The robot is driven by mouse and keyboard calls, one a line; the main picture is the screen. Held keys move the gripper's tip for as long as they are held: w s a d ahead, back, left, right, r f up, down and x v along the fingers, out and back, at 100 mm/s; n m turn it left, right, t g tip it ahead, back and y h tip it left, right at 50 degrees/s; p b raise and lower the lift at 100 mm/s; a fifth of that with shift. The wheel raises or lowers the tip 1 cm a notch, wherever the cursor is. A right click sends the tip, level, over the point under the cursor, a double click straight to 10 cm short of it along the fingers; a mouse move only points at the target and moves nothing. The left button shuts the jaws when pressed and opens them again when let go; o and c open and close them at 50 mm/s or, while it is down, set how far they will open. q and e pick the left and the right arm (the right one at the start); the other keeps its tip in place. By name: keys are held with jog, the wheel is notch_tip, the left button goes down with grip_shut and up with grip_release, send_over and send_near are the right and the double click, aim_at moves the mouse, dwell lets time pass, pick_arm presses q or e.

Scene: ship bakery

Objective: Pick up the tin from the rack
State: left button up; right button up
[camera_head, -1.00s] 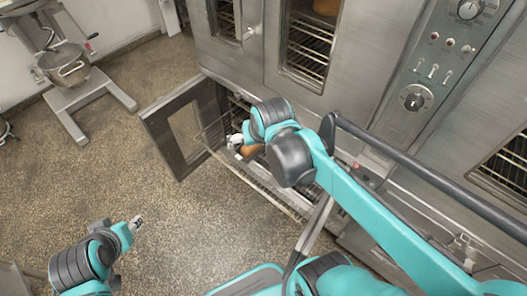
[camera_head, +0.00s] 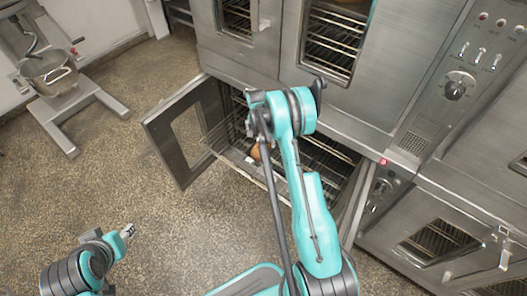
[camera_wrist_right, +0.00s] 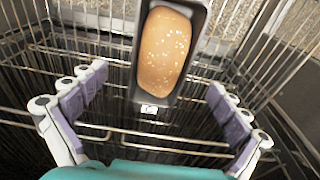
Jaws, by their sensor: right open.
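The tin is a dark narrow loaf tin (camera_wrist_right: 199,42) holding a brown seeded loaf (camera_wrist_right: 165,52), with a small white label on its near end. It sits on a wire rack (camera_wrist_right: 170,143) in the right wrist view. My right gripper (camera_wrist_right: 158,84) is open and empty, its fingers spread wide to either side of the tin's near end, apart from it. In the head view the loaf (camera_head: 255,152) shows beside my right wrist, which hides most of the right gripper and the tin. My left gripper (camera_head: 128,231) hangs over the floor at lower left, its jaw opening unclear.
The lower oven's door (camera_head: 182,135) stands open to the left of my right arm. Closed ovens (camera_head: 333,40) rise above it, and a control panel (camera_head: 455,90) is at right. A mixer with a metal bowl (camera_head: 48,75) stands at upper left.

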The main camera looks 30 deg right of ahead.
aim_at(263, 144)
jog(key=f, duration=0.2)
jog(key=f+b, duration=0.1)
jog(key=shift+d+f, duration=0.15)
jog(key=shift+d, duration=0.1)
jog(key=f+b, duration=0.2)
jog(key=f, duration=0.1)
jog(key=f+b, duration=0.1)
jog(key=f, duration=0.1)
jog(key=shift+w+d, duration=0.4)
jog(key=shift+r, duration=0.2)
jog(key=c, duration=1.4)
